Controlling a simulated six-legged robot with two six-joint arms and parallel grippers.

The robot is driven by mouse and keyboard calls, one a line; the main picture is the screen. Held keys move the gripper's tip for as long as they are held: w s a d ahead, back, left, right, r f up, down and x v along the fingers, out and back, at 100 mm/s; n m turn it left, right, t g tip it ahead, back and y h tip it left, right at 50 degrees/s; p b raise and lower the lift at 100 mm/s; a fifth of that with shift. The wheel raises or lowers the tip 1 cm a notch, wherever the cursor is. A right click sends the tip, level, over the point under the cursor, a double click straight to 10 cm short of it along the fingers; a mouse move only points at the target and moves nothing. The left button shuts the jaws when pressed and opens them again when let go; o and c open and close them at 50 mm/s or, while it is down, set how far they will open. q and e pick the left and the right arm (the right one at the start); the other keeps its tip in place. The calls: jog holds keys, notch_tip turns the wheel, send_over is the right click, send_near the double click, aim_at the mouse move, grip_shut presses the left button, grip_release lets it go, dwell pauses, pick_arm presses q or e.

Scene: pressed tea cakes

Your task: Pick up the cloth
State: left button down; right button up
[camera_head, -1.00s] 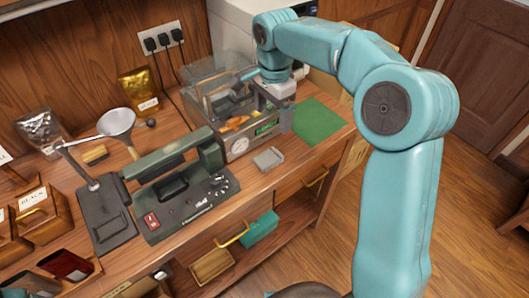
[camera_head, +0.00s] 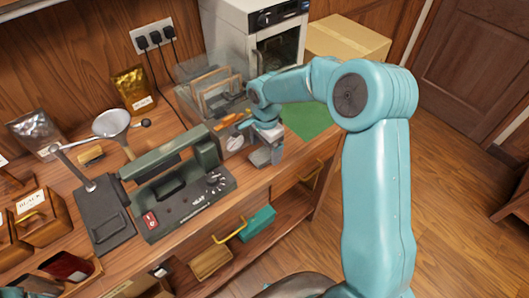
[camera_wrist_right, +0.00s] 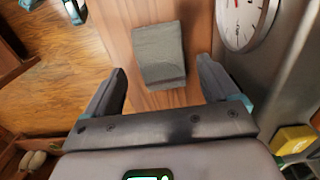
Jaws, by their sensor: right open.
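The cloth (camera_wrist_right: 158,50) is a small grey-green folded pad lying on the wooden counter. In the right wrist view it lies ahead of and between the fingers of my right gripper (camera_wrist_right: 160,72), which is open and empty. I cannot tell the exact height of the fingertips above the counter. My left gripper is not in view.
A metal machine with a dial (camera_wrist_right: 244,20) stands close beside the cloth. A dark green sealer (camera_head: 180,190) is left of my gripper. A green mat (camera_head: 308,122) lies behind it on the right. The counter's front edge is near, with drawers below.

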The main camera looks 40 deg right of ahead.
aim_at(266, 152)
jog(key=shift+w+d+f, duration=0.15)
jog(key=shift+w+f, duration=0.05)
jog(key=shift+f, duration=0.75)
jog(key=shift+s+r, duration=0.1)
jog(key=shift+s, duration=0.1)
jog(key=c, duration=1.2)
jog(key=shift+w+r, duration=0.2)
jog(key=shift+r, duration=0.3)
notch_tip(266, 152, up, 19)
jog(key=shift+b, duration=0.35)
